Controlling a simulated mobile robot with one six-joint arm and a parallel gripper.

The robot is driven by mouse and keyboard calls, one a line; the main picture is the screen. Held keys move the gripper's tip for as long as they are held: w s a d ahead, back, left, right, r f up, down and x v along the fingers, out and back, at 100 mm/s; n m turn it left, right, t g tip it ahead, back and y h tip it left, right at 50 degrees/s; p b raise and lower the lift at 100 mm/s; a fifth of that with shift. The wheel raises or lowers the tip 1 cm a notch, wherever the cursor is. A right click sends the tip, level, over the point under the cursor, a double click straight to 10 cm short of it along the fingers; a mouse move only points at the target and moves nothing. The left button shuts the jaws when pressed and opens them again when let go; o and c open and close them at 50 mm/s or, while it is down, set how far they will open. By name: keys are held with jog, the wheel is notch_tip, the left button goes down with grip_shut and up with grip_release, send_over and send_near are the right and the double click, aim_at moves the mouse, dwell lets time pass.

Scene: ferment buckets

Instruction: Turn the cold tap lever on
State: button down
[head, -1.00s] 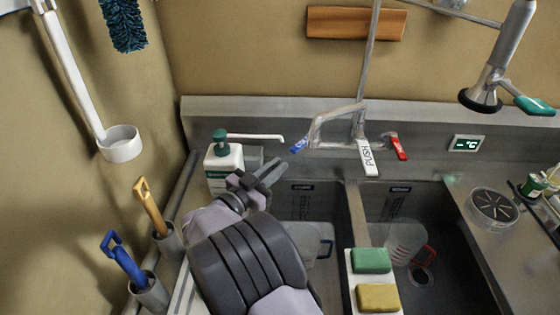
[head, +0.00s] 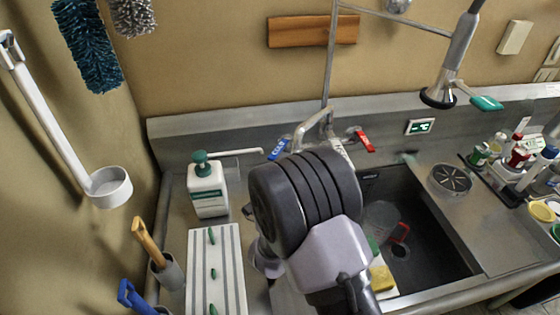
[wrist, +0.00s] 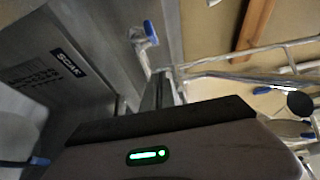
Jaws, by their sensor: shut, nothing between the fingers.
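The cold tap lever (head: 278,150) is blue and sits left of the metal tap (head: 318,122) at the back of the sink. The red lever (head: 364,142) is on the tap's right. In the head view my arm covers my gripper and part of the tap. In the wrist view the blue-ended lever (wrist: 151,32) stands just beyond the fingertips, a little up and left. My gripper (wrist: 163,82) is shut and empty, its fingers pointing towards the tap. A small gap seems to separate the tips from the lever, but contact is hard to tell.
A soap bottle (head: 208,186) with a long spout stands left of the tap. The right basin (head: 435,235) holds a jug. A spray head (head: 440,93) hangs at right. A ladle (head: 108,188) hangs on the left wall.

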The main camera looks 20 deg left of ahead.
aim_at(271, 160)
jog(key=shift+w+a, duration=0.85)
jog(key=shift+a, duration=0.25)
jog(key=shift+w+a, duration=0.85)
jog(key=shift+a, duration=0.25)
jog(key=shift+a+f+b, duration=0.1)
jog(key=shift+b, duration=0.25)
jog(key=a+b, duration=0.1)
jog(key=b, duration=0.2)
jog(key=a+b, duration=0.1)
jog(key=b, duration=0.2)
jog(key=shift+s+a+f, duration=0.1)
jog(key=shift+a+f, duration=0.15)
jog(key=shift+a, duration=0.05)
jog(key=shift+a+r, duration=0.15)
jog(key=shift+r, duration=0.15)
